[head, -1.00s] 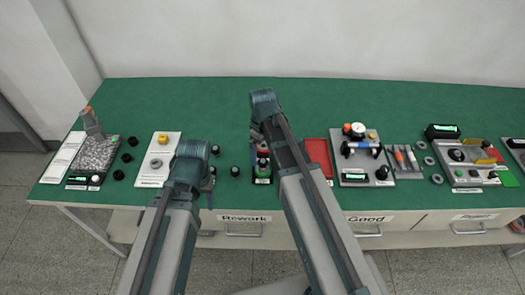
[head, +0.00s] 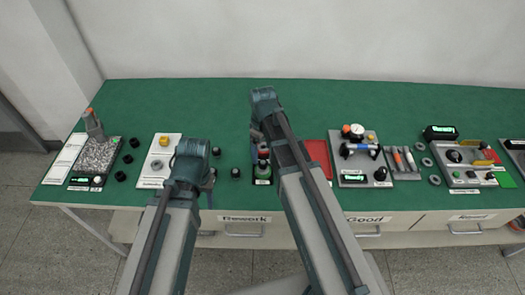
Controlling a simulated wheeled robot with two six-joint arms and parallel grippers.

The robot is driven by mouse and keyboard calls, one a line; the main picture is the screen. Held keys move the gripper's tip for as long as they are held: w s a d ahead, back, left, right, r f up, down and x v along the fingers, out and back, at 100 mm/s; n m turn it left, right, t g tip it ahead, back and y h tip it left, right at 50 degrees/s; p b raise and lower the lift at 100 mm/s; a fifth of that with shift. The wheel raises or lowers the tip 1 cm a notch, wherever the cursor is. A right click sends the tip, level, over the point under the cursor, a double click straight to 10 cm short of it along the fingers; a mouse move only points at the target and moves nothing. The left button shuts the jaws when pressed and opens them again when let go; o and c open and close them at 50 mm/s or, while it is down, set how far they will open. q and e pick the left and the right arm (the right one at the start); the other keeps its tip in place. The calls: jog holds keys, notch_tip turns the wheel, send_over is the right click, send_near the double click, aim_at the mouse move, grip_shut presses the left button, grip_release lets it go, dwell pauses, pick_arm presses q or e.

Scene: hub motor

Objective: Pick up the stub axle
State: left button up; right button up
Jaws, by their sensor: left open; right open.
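I cannot pick out the stub axle with certainty; several small dark cylinders and grey rings on the bench are too small to tell apart. My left gripper (head: 207,186) is at the front of the green bench, right of a white board; its fingers are mostly hidden behind my wrist. My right gripper (head: 256,133) is over the middle of the bench, beside a small stand with bottles (head: 262,170); its fingers are mostly hidden by my arm. No object shows in either gripper.
A tray of grey bits (head: 97,156) and the white board (head: 151,176) lie at left. Black cylinders (head: 127,159) stand between them. A red tray (head: 318,150), a gauge fixture (head: 361,143) and a grey tray of pens (head: 402,172) lie right. The back of the bench (head: 190,100) is clear.

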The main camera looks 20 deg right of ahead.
aim_at(263, 162)
jog(key=r+n+p, duration=0.1)
jog(key=r+p, duration=0.1)
jog(key=r+n+p, duration=0.1)
jog(key=r+n, duration=0.1)
jog(key=r+n+p, duration=0.2)
jog(key=shift+s+d+p, duration=0.3)
jog(key=shift+c, duration=0.5)
notch_tip(263, 162, down, 8)
jog(key=n+b, duration=0.2)
jog(key=b, duration=0.6)
jog(key=shift+f, duration=0.1)
jog(key=f+b, duration=0.5)
jog(key=shift+w+a+f, duration=0.15)
jog(key=shift+w+a, duration=0.05)
jog(key=shift+a, duration=0.05)
jog(key=shift+c, duration=0.3)
grip_shut()
